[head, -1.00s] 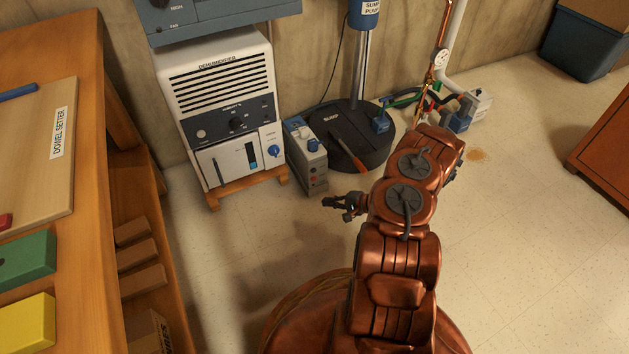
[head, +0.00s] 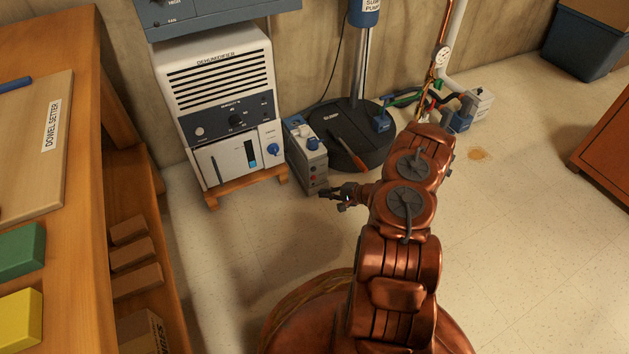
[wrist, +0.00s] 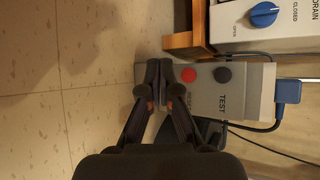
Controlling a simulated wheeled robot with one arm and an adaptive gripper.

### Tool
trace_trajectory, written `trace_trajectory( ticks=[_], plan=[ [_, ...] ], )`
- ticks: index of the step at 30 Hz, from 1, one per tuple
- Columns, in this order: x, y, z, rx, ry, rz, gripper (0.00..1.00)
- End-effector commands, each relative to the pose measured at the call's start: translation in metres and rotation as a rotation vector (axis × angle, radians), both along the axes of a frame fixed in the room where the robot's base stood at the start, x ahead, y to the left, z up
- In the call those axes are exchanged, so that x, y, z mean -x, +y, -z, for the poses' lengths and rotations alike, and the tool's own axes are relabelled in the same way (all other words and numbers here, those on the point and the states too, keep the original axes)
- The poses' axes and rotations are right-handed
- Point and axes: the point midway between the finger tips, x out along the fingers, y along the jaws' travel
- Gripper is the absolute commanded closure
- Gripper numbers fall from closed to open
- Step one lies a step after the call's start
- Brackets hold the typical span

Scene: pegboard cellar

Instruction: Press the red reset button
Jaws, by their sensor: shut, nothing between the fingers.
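The red button (wrist: 188,75) sits on the face of a grey control box (wrist: 207,100) in the wrist view, beside a dark button (wrist: 222,75) near the word TEST. In the head view the box (head: 308,158) stands on the floor between the dehumidifier and the sump lid. My gripper (wrist: 159,72) is shut and empty. Its fingertips show just left of the red button in the wrist view; whether they touch the box I cannot tell. In the head view my gripper (head: 323,192) is by the lower front of the box.
The white dehumidifier (head: 220,75) on a wooden stand (head: 245,186) is left of the box. A blue plug (wrist: 288,91) and cable adjoin the box. Floor in front is clear.

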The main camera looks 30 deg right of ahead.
Motion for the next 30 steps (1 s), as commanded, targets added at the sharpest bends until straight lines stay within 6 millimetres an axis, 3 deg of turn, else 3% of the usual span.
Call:
trace_trajectory(
  ticks=[6,12,30],
  plan=[
    [-0.025,-0.002,0.001,0.003,-0.003,-0.002,1.00],
    [-0.038,-0.003,0.000,0.000,-0.001,0.000,1.00],
    [-0.041,-0.003,-0.001,0.000,-0.001,0.000,1.00]
  ],
)
